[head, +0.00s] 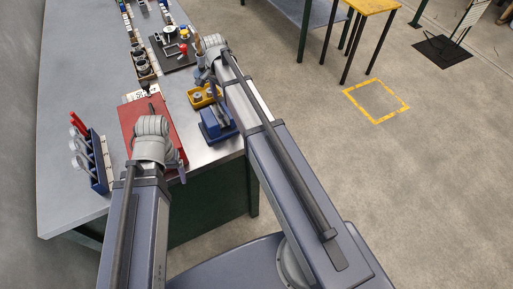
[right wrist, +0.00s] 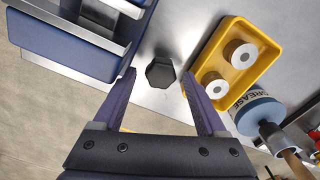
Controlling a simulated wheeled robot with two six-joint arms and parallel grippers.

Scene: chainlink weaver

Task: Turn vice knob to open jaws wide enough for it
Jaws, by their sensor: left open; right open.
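The blue vice (head: 218,122) stands near the table's front edge, partly hidden by my right arm in the head view. In the right wrist view its blue body (right wrist: 65,45) and grey jaws (right wrist: 105,12) are at the upper left. A black faceted knob (right wrist: 160,71) stands out beside the vice. My right gripper (right wrist: 158,78) is open, with its fingertips on either side of the knob and visible space between. My left gripper (head: 181,166) is by the right side of the red box, away from the vice; it is open, its fingers mostly hidden.
A yellow tray (right wrist: 244,70) with two holed rollers lies right of the knob. A grease can (right wrist: 258,112) is beside it. The red box (head: 133,116) lies under my left wrist. A blue rack (head: 97,170) stands at left. The grey table (head: 75,65) is clear along its left side.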

